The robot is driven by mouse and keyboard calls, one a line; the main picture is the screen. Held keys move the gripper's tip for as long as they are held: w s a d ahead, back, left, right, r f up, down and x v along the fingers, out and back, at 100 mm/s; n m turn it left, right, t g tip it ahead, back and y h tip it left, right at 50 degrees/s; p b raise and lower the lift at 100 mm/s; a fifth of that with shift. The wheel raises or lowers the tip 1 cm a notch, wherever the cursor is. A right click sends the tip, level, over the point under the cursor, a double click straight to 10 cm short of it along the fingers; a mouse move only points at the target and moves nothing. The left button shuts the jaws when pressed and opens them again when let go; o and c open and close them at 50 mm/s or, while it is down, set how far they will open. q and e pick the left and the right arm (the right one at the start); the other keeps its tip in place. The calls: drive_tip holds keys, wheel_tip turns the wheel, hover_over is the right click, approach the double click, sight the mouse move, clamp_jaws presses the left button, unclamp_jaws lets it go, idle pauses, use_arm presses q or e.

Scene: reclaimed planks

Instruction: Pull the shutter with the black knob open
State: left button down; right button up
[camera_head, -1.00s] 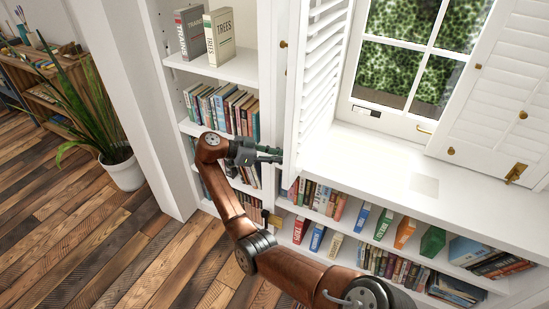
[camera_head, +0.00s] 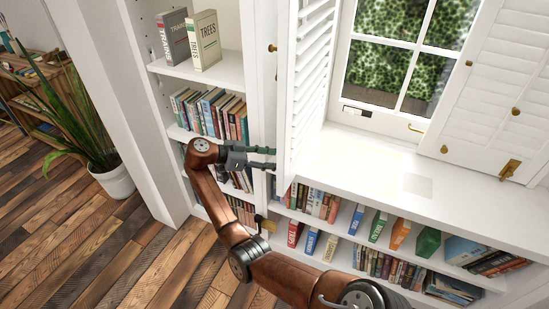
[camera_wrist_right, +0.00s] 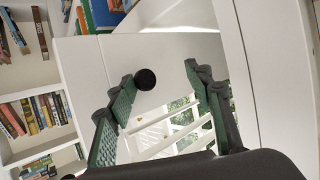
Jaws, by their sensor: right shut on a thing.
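The white louvred shutter (camera_head: 309,75) stands swung out from the window at the left side of the window bay. Its louvres and flat white frame also fill the middle of the right wrist view (camera_wrist_right: 88,66). The round black knob (camera_wrist_right: 145,79) sits on the frame between my right fingertips, close against the left finger; in the head view I cannot make it out. My right gripper (camera_head: 272,158) is at the shutter's near edge and shut on the knob, though the grip is partly unclear in the wrist view (camera_wrist_right: 163,85). My left gripper is not in view.
Bookshelves (camera_head: 210,76) stand left of the shutter, with a low shelf (camera_head: 345,245) below the white sill (camera_head: 365,160). The right shutter (camera_head: 490,110) is folded beside the window. A potted plant (camera_head: 115,182) stands at the left. The plank floor there is clear.

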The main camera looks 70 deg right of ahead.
drive_tip(key=shift+d+f, duration=0.1)
drive_tip(key=shift+d, duration=0.05)
drive_tip(key=v, duration=1.2)
idle(0.5)
